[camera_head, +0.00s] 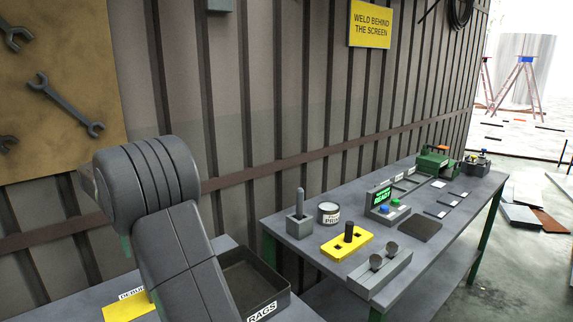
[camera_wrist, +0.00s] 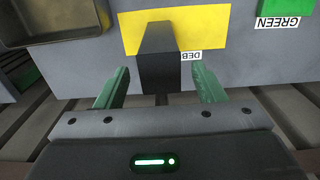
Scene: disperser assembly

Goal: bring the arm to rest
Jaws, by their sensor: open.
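My arm (camera_head: 158,200) rises in the left foreground of the head view, bent over at the top. My gripper (camera_wrist: 160,72) shows in the wrist view with its two green fingers wide apart. A dark upright block (camera_wrist: 158,55) stands out between the fingers in that picture, with a gap on each side. It is over a yellow plate (camera_wrist: 207,30) with a label starting "DEB". I cannot tell how far the fingertips are from the block.
A rags tray (camera_head: 283,302) is right of my arm; a similar tray (camera_wrist: 92,36) shows in the wrist view. A green piece (camera_wrist: 279,65) is at right there. The long bench (camera_head: 440,235) carries a yellow fixture (camera_head: 335,245), a grey block (camera_head: 375,282) and a control box (camera_head: 393,213).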

